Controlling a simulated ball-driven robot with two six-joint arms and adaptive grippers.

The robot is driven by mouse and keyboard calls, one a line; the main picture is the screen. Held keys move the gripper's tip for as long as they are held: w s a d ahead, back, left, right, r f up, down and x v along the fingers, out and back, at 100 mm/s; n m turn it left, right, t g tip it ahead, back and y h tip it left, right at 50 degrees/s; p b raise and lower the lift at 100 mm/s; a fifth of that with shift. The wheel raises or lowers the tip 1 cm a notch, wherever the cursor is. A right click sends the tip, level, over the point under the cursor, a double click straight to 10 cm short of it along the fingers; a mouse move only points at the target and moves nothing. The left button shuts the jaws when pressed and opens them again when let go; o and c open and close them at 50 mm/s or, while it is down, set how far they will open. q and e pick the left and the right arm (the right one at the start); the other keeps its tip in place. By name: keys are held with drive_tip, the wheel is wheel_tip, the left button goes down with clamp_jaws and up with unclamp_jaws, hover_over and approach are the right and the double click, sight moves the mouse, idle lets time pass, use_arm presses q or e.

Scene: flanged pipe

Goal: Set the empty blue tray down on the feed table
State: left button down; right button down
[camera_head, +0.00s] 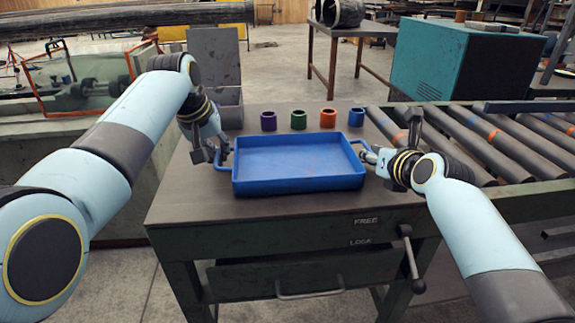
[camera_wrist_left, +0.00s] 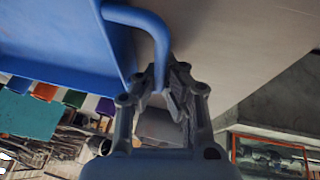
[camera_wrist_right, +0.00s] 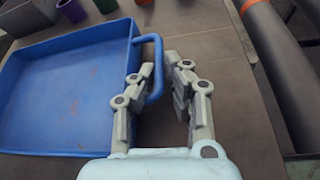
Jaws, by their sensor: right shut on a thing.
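The empty blue tray (camera_head: 298,160) is level over the front middle of the feed table (camera_head: 200,204). I cannot tell whether its underside touches the tabletop. My left gripper (camera_head: 217,154) is at the tray's left handle (camera_head: 223,157). In the left wrist view this handle (camera_wrist_left: 158,40) runs down between the finger pads, and their grip on it is unclear. My right gripper (camera_head: 372,157) is shut on the right handle (camera_head: 358,143). The right wrist view shows that handle (camera_wrist_right: 157,60) at the fingers and the tray's bare inside (camera_wrist_right: 70,85).
Purple (camera_head: 268,121), green (camera_head: 298,119), orange (camera_head: 328,118) and blue (camera_head: 356,117) cups stand behind the tray. A grey bin (camera_head: 228,108) is at the table's back left. A roller conveyor (camera_head: 490,150) adjoins at right. A lever (camera_head: 408,250) hangs at the front right.

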use_arm(q)
drive_tip(key=c, duration=2)
unclamp_jaws()
drive_tip(key=shift+f, duration=0.15)
use_arm(e)
drive_tip(key=c, duration=1.7)
unclamp_jaws()
drive_tip(key=shift+d+f, duration=0.1)
drive_tip(key=shift+f, duration=0.1)
drive_tip(key=shift+c, duration=0.2)
use_arm(q)
drive_tip(key=o, duration=0.5)
use_arm(e)
drive_tip(key=o, duration=0.3)
drive_tip(key=shift+r, duration=0.1)
drive_tip(key=shift+o, duration=0.2)
